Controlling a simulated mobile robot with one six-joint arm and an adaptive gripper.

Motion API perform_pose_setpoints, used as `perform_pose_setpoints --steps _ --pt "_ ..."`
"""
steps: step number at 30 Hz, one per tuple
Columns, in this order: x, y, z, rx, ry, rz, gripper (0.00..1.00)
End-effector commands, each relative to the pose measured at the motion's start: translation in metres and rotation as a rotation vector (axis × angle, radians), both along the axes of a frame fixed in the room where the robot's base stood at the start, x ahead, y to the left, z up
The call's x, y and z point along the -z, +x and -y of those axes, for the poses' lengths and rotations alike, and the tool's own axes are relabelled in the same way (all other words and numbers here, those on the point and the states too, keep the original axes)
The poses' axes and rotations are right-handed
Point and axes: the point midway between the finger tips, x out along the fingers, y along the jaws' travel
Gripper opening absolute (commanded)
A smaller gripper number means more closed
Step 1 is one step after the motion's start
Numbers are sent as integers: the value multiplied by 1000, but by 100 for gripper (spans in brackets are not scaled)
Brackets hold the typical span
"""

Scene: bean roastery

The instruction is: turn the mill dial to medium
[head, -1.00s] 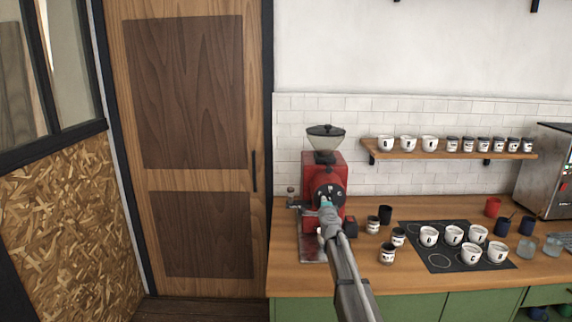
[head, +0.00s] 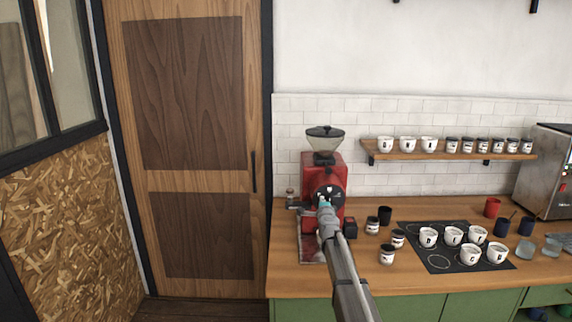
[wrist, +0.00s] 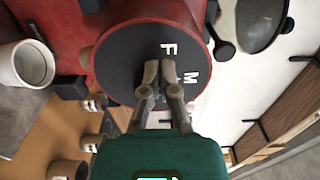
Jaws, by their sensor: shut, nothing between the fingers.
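The red mill (head: 311,172) stands on the counter with a clear hopper on top. Its round black dial (head: 336,187) is on the front and partly hidden by my arm. In the wrist view the dial (wrist: 122,62) fills the upper middle, with white letters F and M. In the head view my gripper (head: 324,202) is at the dial's lower part. Any pointer or third letter is hidden.
Dark jars (head: 387,254) stand just right of the mill. White lettered cups (head: 428,236) sit on a black mat (head: 440,263) farther right. A wall shelf (head: 450,149) holds more cups and jars. A wooden door (head: 185,170) is on the left.

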Motion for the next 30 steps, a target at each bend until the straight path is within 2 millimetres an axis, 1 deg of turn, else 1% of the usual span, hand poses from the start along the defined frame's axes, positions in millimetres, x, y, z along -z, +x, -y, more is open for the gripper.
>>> perform_pose_setpoints --steps 5,21,25,30 --pt "0 -10 0 -1 0 0 0" --pt "0 -55 -1 -1 0 0 0" --pt "0 -59 -1 -1 0 0 0" --pt "0 -59 -1 -1 0 0 0"
